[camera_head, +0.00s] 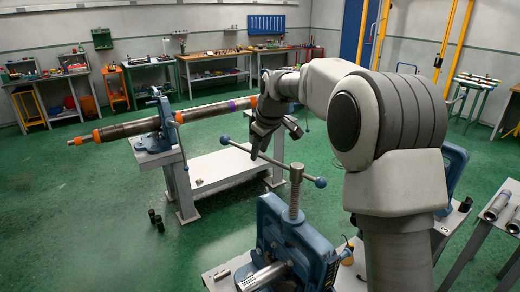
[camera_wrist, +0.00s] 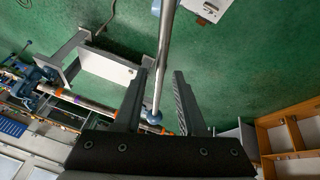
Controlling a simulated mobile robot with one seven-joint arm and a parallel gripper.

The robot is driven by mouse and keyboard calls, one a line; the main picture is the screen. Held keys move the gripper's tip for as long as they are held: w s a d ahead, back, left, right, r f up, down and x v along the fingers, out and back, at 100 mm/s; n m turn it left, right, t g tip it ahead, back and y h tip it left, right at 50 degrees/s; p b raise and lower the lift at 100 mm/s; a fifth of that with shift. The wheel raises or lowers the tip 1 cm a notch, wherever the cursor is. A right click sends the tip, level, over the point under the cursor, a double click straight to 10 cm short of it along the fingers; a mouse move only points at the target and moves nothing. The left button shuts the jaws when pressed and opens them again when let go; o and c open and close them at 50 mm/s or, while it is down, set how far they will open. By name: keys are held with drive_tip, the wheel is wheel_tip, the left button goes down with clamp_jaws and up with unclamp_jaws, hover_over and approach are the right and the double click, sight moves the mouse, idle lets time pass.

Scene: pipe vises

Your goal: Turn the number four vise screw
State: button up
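A blue pipe vise (camera_head: 285,240) stands in the foreground of the head view, with an upright screw (camera_head: 296,190) at its top. A grey crossbar handle (camera_head: 262,157) with blue ball ends runs through the screw head. I cannot read a number on this vise. My gripper (camera_head: 276,140) is near the handle's left half. In the wrist view, my gripper (camera_wrist: 160,72) is open, and the handle bar (camera_wrist: 162,60) runs lengthwise between the fingers, with gaps on both sides. One ball end (camera_wrist: 154,117) shows close to the palm. Contact is not visible.
A long pipe (camera_head: 205,112) with orange ends rests in another vise (camera_head: 158,130) on a grey stand. A further blue vise (camera_head: 452,175) stands right, partly behind my arm. Small dark fittings (camera_head: 156,220) stand on the green floor. Workbenches line the back wall.

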clamp_jaws()
idle(1.2)
